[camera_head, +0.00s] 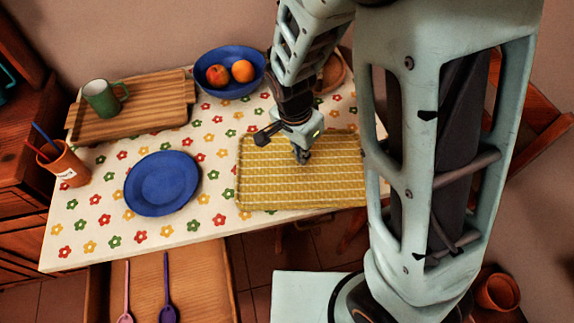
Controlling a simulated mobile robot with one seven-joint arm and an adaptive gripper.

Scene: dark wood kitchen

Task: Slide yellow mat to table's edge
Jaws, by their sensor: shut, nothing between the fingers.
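The yellow woven mat (270,183) lies flat on the flower-patterned table (122,232), right of the blue plate. Its near edge lies close to the table's front edge, and its right end is hidden behind my column. My gripper (302,158) is shut with nothing in it. It points down over the upper middle of the mat. I cannot tell whether the fingertips touch the mat.
A blue plate (162,183) lies left of the mat. Behind are a blue bowl (231,88) with fruit, and a wooden tray (140,125) with a green mug (103,98). An orange cup (66,168) with utensils stands at the left. A wooden surface (195,285) with two spoons is below the table's front.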

